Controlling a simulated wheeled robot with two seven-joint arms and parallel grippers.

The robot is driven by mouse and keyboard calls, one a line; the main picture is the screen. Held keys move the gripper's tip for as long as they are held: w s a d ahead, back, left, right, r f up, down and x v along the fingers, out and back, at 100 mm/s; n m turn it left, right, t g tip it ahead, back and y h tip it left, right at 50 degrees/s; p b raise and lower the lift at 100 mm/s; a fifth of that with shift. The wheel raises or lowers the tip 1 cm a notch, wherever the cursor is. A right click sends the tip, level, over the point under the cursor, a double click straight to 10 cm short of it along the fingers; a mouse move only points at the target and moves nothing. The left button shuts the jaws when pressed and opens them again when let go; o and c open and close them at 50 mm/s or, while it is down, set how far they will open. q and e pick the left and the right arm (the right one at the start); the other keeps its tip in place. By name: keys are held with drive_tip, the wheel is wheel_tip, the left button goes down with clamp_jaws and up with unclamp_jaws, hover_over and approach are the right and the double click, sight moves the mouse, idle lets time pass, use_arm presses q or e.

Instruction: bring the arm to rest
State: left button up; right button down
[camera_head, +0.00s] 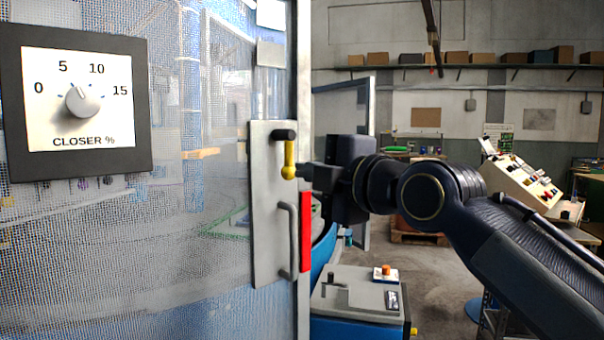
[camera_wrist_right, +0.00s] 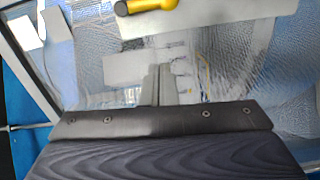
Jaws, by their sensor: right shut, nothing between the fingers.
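My right gripper (camera_head: 306,171) reaches in from the right in the head view, with its arm stretched out behind it. Its fingers point at the grey plate (camera_head: 264,215) on the mesh door. In the right wrist view the two fingers (camera_wrist_right: 159,83) are together, with nothing between them. A lever with a black hub and yellow grip (camera_head: 289,160) hangs down on the plate, just left of the fingertips. The lever also shows at the top of the wrist view (camera_wrist_right: 152,5), apart from the fingers there. My left gripper is not in view.
A grey pull handle (camera_head: 288,240) and a red strip (camera_head: 306,232) are below the lever. A closer dial (camera_head: 83,100) is at the left. A grey-topped blue cabinet (camera_head: 358,295) stands below my arm. A sloped control panel (camera_head: 520,175) is at the right.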

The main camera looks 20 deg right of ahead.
drive_tip(key=shift+f, duration=0.1)
idle(0.3)
drive_tip(key=s+f+m+g+p, duration=0.3)
drive_tip(key=s+f+m, duration=0.4)
drive_tip(key=f, duration=0.4)
drive_tip(key=s+d+f+m+g+h+p, duration=0.1)
drive_tip(key=s+f+m+g+p, duration=0.3)
drive_tip(key=s+f+m, duration=0.3)
drive_tip(key=s+d+f+m+g+p, duration=0.1)
drive_tip(key=s+f+m+g+p, duration=0.3)
drive_tip(key=s+f+m, duration=0.4)
wheel_tip(320, 180, down, 7)
drive_tip(key=shift+s+f+h, duration=0.2)
drive_tip(key=shift+s+h, duration=0.2)
drive_tip(key=shift+s, duration=0.3)
